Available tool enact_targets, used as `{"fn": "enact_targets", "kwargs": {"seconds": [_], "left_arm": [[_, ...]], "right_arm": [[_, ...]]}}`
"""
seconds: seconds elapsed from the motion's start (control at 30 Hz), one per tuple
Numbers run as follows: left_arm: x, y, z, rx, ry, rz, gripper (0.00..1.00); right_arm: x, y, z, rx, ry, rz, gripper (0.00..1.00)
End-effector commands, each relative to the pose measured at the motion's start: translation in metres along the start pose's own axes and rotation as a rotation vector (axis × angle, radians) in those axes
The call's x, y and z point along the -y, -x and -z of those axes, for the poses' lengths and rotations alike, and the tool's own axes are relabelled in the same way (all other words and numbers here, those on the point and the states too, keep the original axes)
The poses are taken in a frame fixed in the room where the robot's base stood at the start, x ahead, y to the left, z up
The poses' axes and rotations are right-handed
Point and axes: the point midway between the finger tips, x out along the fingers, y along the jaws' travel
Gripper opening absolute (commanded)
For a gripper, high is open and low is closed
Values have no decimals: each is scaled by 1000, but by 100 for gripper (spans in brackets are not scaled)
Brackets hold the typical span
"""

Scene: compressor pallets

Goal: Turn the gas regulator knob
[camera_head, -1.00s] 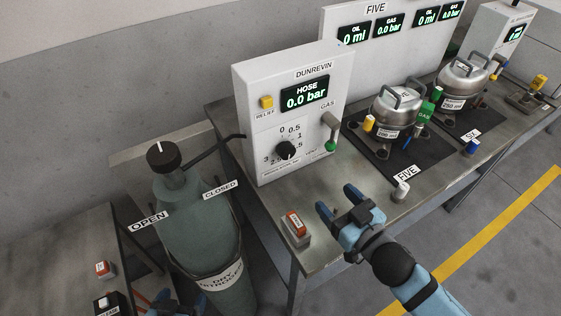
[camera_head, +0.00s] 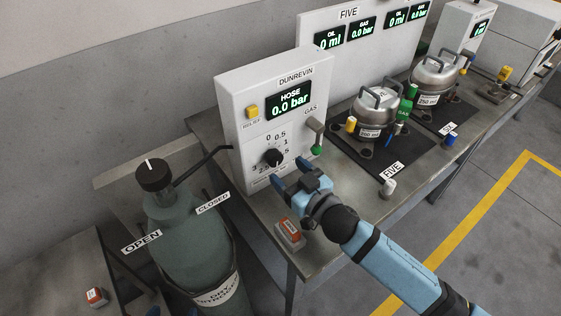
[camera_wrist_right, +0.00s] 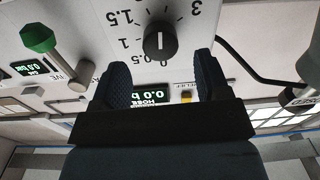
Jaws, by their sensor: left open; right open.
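The gas regulator knob (camera_head: 273,157) is black and round, on the front of the white DUNREVIN panel (camera_head: 235,95), inside a printed scale. The HOSE display (camera_head: 289,101) reads 0.0 bar. My right gripper (camera_head: 290,173) is open and empty, just in front of the knob and slightly below and right of it. In the right wrist view the knob (camera_wrist_right: 160,40) sits beyond the two open fingers (camera_wrist_right: 163,75), roughly centred between them, with a white line on its face. The fingers appear apart from it.
A green-handled GAS valve (camera_head: 316,140) is on the panel's right side. A red button box (camera_head: 289,232) stands on the bench near my right arm. A nitrogen cylinder (camera_head: 195,240) with a black top knob stands left.

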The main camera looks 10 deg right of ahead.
Motion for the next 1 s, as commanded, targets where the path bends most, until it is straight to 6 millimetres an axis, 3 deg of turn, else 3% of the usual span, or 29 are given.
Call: {"fn": "enact_targets", "kwargs": {"seconds": [0.23,0.6,0.83,1.0], "left_arm": [[1,2,1,-3,-6,1,85],[2,2,0,1,-7,2,85],[2,2,-1,3,-7,2,85],[2,2,0,3,-7,2,85]], "right_arm": [[0,-31,0,0,1,0,69],[0,-36,0,0,1,0,69],[0,-36,0,0,1,0,20],[0,-36,0,0,4,0,20]]}}
